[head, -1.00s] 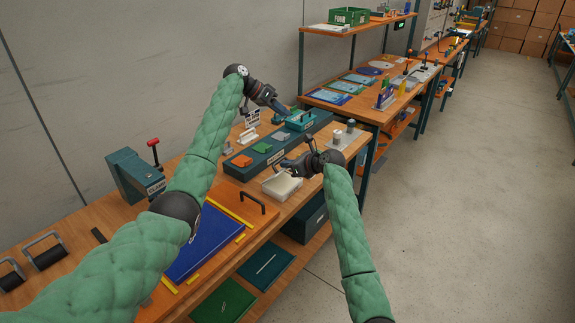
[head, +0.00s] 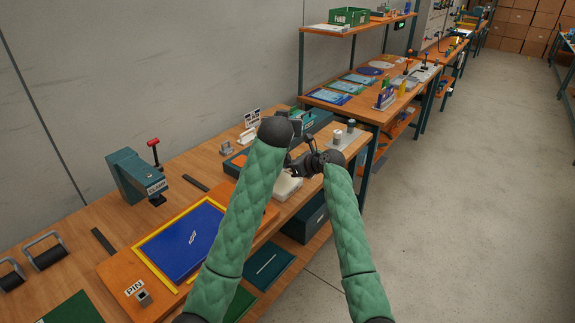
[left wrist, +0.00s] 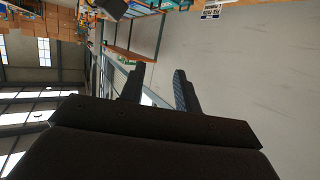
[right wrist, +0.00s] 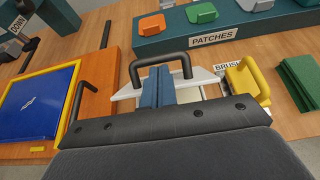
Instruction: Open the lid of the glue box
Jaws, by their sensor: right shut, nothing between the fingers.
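A white box (right wrist: 205,93), which looks like the glue box, sits in front of the patches rack in the right wrist view. A dark arched handle (right wrist: 160,58) rises over it. It also shows in the head view (head: 288,188), partly covered by my arms. My right gripper (right wrist: 157,72) is shut and empty, its blue fingers together between the handle's legs. I cannot tell whether they touch the handle. It also shows in the head view (head: 292,164). My left gripper (left wrist: 158,76) is open and empty; in the head view its arm mostly hides it.
The teal patches rack (right wrist: 158,45) is behind the box. A yellow brush holder (right wrist: 248,80) and green blocks (right wrist: 300,82) stand to its right. An orange board with a blue sheet (right wrist: 42,105) and a dark handle (right wrist: 77,100) lies left. A clamp (head: 137,175) stands near the wall.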

